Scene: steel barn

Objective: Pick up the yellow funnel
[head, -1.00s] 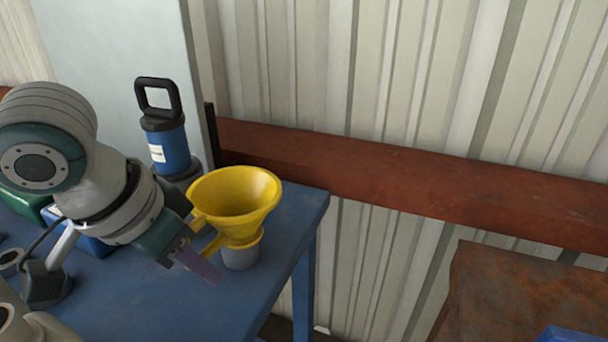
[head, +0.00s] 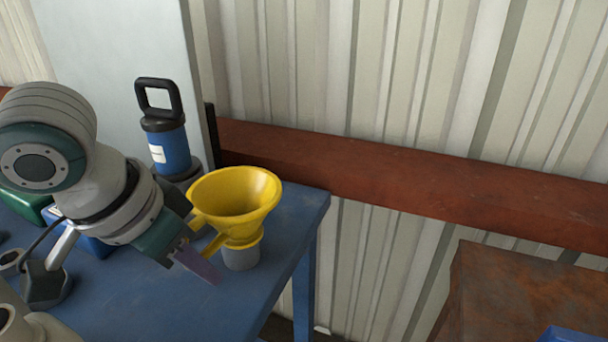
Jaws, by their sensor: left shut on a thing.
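The yellow funnel (head: 236,200) stands upright at the right end of the blue table, mouth up. Its lower part sits in or on a small grey cup (head: 241,258); how deep the spout goes is hidden. A yellow handle sticks out from the funnel toward the lower left. My left gripper (head: 205,252) is at the left side of the funnel, shut on this handle. One purple-grey finger shows in front of the handle; the other finger is mostly hidden. My right gripper is not in view.
The blue table (head: 190,312) ends just right of the funnel. A blue canister with a black handle (head: 172,150) stands behind it. A red beam (head: 420,188) runs along the ribbed wall. A rusty brown surface (head: 530,295) is at lower right.

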